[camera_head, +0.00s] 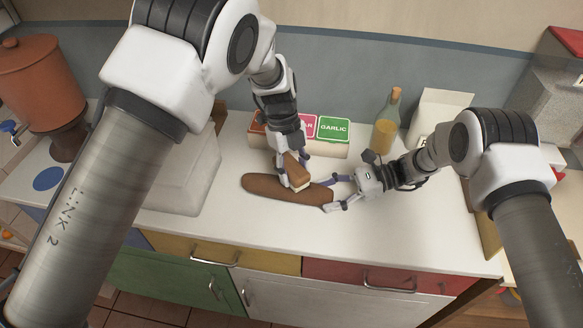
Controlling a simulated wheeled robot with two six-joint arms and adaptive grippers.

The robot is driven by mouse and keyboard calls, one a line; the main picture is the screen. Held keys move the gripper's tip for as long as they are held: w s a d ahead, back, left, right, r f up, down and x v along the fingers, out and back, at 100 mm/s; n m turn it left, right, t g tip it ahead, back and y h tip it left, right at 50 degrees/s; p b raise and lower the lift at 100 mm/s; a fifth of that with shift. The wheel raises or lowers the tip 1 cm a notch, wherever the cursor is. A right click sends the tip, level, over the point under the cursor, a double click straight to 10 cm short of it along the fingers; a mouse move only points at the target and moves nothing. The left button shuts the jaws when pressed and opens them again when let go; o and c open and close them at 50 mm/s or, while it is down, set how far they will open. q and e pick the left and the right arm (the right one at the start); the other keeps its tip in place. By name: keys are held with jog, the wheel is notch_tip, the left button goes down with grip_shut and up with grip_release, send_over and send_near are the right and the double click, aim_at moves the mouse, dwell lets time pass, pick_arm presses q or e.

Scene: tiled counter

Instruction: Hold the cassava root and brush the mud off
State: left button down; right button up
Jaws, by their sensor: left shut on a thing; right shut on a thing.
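The cassava root (265,186) is long and brown and lies across the white counter. My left gripper (291,158) points down over the root's middle, shut on a brush (297,171) with a brown wooden back and pale bristles. The bristles are at the root's upper surface; I cannot tell how firmly they touch. My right gripper (336,193) comes in from the right and is shut on the root's right end, partly hiding it.
Behind the root stands a box with seed packets, one a green GARLIC packet (333,128). A bottle (387,120) and a white carton (437,112) stand at the back right. A pale block-like container (183,180) is on the left. The counter front (270,228) is clear.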

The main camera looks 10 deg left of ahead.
aim_at(305, 172)
pick_arm(q)
jog(key=shift+s+d+r, duration=0.1)
jog(key=shift+s+d, duration=0.1)
jog(key=shift+d, duration=0.55)
jog(key=shift+s+d, duration=0.2)
jog(key=shift+d, duration=0.5)
jog(key=shift+w+a+f, duration=0.15)
jog(key=shift+w+a, duration=0.05)
jog(key=shift+a, duration=0.7)
jog(key=shift+w+a+f, duration=0.15)
jog(key=shift+w+a, duration=0.05)
jog(key=shift+a, duration=0.65)
jog(key=shift+w+a, duration=0.2)
jog(key=shift+a, duration=0.6)
jog(key=shift+w+a, duration=0.15)
jog(key=shift+a, duration=0.65)
jog(key=shift+r, duration=0.1)
jog(key=shift+w+r, duration=0.1)
jog(key=shift+r, duration=2.95)
